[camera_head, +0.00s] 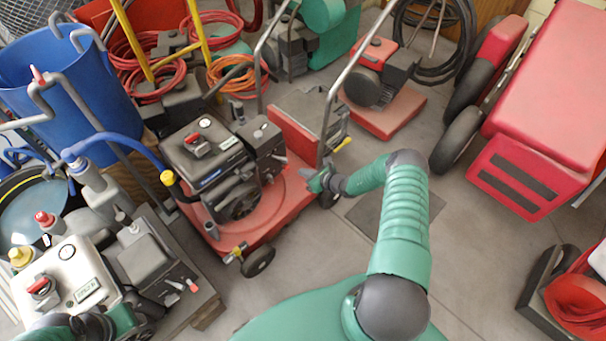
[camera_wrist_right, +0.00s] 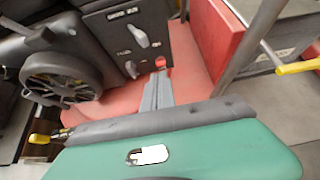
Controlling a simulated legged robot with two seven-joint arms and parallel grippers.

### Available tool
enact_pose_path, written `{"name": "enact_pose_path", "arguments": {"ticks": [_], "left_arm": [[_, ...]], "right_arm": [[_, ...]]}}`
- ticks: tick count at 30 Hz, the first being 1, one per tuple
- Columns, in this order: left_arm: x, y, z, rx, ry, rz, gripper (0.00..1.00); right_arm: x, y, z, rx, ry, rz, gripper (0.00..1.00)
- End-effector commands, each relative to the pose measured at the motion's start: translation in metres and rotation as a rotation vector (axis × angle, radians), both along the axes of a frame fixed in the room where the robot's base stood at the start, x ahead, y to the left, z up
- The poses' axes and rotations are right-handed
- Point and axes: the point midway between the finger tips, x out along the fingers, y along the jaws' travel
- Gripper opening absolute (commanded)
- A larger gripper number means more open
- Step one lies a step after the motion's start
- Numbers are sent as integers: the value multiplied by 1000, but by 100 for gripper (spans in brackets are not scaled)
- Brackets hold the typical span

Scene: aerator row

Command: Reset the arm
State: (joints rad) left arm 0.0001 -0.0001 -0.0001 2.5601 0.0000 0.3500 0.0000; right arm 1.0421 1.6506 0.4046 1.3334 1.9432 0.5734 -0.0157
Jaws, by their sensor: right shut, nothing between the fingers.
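My right gripper (camera_head: 318,181) is at the end of the green arm, beside the right side of the red aerator machine (camera_head: 285,205) with the black engine (camera_head: 222,165). In the right wrist view my right gripper (camera_wrist_right: 160,78) shows as grey fingers closed together, with nothing between them. They point over the red deck (camera_wrist_right: 190,75), near the dark engine housing (camera_wrist_right: 130,40); I cannot tell whether they touch. My left gripper cannot be made out; only dark and green parts show at the bottom left of the head view.
A machine with a white top (camera_head: 68,270) stands at the lower left, near a blue bin (camera_head: 65,80). A red machine (camera_head: 385,100) stands behind my arm, and a large red machine (camera_head: 555,90) with black wheels at the right. Concrete floor (camera_head: 475,245) is clear right of my arm.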

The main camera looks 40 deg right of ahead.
Motion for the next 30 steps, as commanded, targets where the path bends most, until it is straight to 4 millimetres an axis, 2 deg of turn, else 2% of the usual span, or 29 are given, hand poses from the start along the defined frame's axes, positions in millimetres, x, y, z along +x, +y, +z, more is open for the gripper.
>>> {"name": "enact_pose_path", "arguments": {"ticks": [11,14,17,18,20,21,24,27,30], "left_arm": [[0,0,0,0,0,0,36],[0,0,0,0,0,0,36],[0,0,0,0,0,0,36],[0,0,0,0,0,0,36],[0,0,0,0,0,0,36],[0,0,0,0,0,0,36],[0,0,-1,0,0,0,36],[0,0,-1,0,0,0,36],[0,0,-1,0,0,0,36]], "right_arm": [[2,6,5,-12,0,23,0],[11,34,27,-82,5,178,0],[14,98,70,-246,19,517,0],[8,127,89,-334,29,685,0],[-10,166,115,-471,40,933,0],[-25,186,132,-565,47,1091,0],[-68,223,173,-807,55,1458,0],[-112,241,210,-1041,49,1772,0],[-147,248,240,-1240,31,2010,0]]}}
